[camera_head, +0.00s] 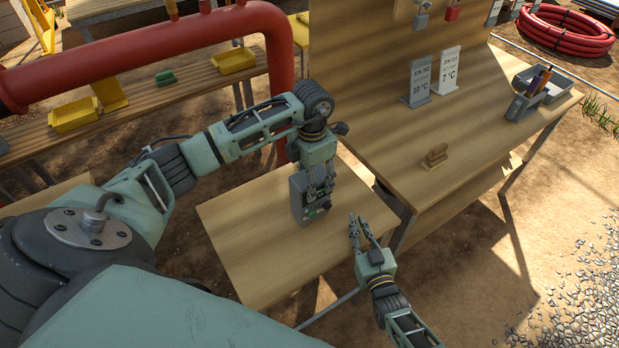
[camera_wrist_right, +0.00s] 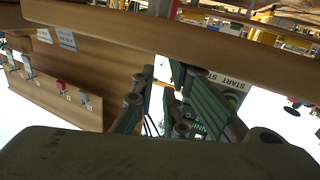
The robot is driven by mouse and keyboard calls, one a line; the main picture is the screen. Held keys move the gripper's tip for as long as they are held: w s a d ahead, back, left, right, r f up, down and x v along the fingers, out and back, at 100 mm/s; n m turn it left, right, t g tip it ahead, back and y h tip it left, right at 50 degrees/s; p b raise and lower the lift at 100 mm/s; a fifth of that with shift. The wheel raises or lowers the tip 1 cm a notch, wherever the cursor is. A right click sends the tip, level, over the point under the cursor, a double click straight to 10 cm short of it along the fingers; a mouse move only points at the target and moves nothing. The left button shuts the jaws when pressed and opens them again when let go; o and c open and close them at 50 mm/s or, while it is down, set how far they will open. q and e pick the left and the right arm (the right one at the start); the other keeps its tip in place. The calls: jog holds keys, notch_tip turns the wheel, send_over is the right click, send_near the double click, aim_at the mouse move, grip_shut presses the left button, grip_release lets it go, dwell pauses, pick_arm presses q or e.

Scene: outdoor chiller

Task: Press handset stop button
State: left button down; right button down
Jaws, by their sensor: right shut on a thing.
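The handset (camera_head: 299,203) is a small dark grey box at the rear right of the low wooden table (camera_head: 250,250). In the right wrist view its START STOP label (camera_wrist_right: 228,80) shows at the right, partly covered by green fingers. My left gripper (camera_head: 321,193) points down at the handset, its fingers overlapping the box; its grip is unclear. My right gripper (camera_head: 360,219) is right of the handset, fingers pointing toward the back, visibly apart from the box. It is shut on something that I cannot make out. The stop button itself is too small to tell.
A taller workbench (camera_head: 400,150) stands behind and right, with two temperature signs (camera_head: 419,82), a wooden block (camera_head: 435,156) and a grey pen holder (camera_head: 525,103). A red pipe (camera_head: 180,40) runs behind my left arm. The low table's front is clear.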

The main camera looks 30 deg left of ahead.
aim_at(329, 208)
jog(key=shift+y, duration=0.5)
jog(key=s+a+r, duration=0.1)
jog(key=a, duration=0.1)
jog(key=a+r, duration=0.1)
jog(key=a, duration=0.2)
jog(key=s+a+r, duration=0.1)
jog(key=a, duration=0.1)
jog(key=shift+s+a+r, duration=0.25)
jog(key=shift+s+a, duration=0.1)
jog(key=shift+a, duration=0.05)
jog(key=shift+s+d+f+m, duration=0.2)
jog(key=shift+d+m, duration=0.1)
jog(key=shift+d, duration=0.5)
jog(key=shift+s+d+r, duration=0.15)
jog(key=shift+s+d, duration=0.25)
jog(key=shift+d, duration=0.4)
jog(key=shift+s+d+r, duration=0.1)
jog(key=shift+d, duration=0.7)
jog(key=shift+s+d, duration=0.1)
jog(key=shift+d, duration=0.1)
jog(key=v, duration=1.1)
jog(key=shift+s+d, duration=0.25)
jog(key=shift+d, duration=0.05)
